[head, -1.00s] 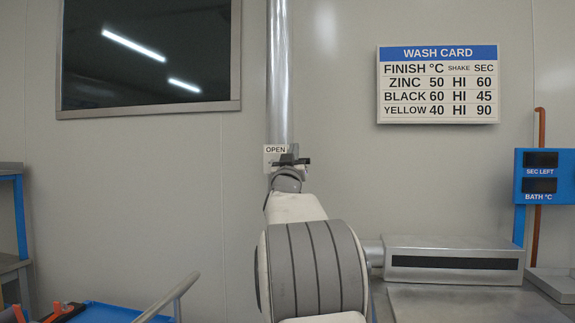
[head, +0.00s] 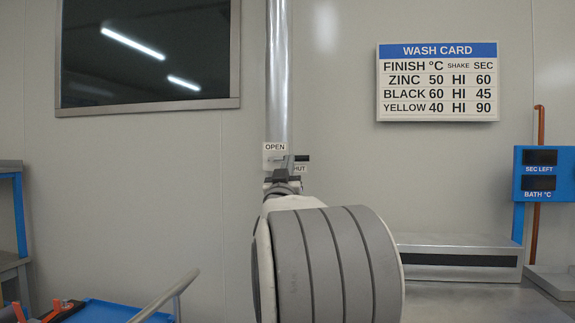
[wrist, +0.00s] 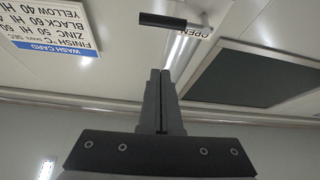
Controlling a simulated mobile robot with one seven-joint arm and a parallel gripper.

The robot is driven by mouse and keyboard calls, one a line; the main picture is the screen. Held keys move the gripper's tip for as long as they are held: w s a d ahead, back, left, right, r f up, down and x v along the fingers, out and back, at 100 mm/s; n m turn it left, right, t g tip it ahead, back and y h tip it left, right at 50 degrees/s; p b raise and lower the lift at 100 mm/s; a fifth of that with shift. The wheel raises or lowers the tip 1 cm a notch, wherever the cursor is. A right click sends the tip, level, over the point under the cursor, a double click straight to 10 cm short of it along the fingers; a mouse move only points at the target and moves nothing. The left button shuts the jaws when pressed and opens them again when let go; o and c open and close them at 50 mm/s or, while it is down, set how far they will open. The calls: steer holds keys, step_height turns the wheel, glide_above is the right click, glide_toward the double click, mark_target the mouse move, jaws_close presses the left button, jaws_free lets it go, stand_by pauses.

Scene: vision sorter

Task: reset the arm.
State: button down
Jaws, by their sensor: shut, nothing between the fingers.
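My gripper (wrist: 160,78) shows in the wrist view with its two dark fingers together and nothing between them. Ahead of the fingertips and apart from them in that view is a black handle (wrist: 163,20) by the OPEN label (wrist: 195,31). In the head view my arm rises from the bottom middle, its large grey-banded joint nearest the camera. The end of the arm is small and partly hidden behind that joint, just below the black lever (head: 300,158) on the metal pipe (head: 279,80). The finger state is too small to tell in the head view.
A wash card (head: 437,82) hangs on the wall at right. A blue display box (head: 542,174) stands at far right, above a metal bench unit (head: 455,256). A blue cart (head: 105,311) with a grey handle is at lower left.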

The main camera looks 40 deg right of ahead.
steer(key=s+a+f+n+g+y, duration=0.1)
steer(key=s+a+f+n+y, duration=0.1)
steer(key=a+f+y, duration=0.45)
steer(key=s+a+f+n+g+y, duration=0.1)
steer(key=s+a+f+n+y, duration=0.15)
steer(key=a, duration=0.65)
steer(key=s+a+f+n+g+y, duration=0.1)
steer(key=s+a+f+y, duration=0.1)
steer(key=a+f+y, duration=0.4)
steer(key=s+a+f+n+g+y, duration=0.1)
steer(key=s+a+f+g, duration=0.25)
steer(key=s+f, duration=0.35)
steer(key=s+a+f+n+g, duration=0.15)
steer(key=s+a+f, duration=0.3)
steer(key=s, duration=0.45)
steer(key=s+a+f+g+y, duration=0.1)
steer(key=s+a+f+g, duration=0.2)
steer(key=s+a+f, duration=0.3)
step_height(320, 180, up, 22)
steer(key=s+d+p, duration=0.1)
steer(key=s+p, duration=0.1)
steer(key=p, duration=2)
steer(key=shift+s+d, duration=0.15)
steer(key=shift+d, duration=0.1)
steer(key=shift+r, duration=0.1)
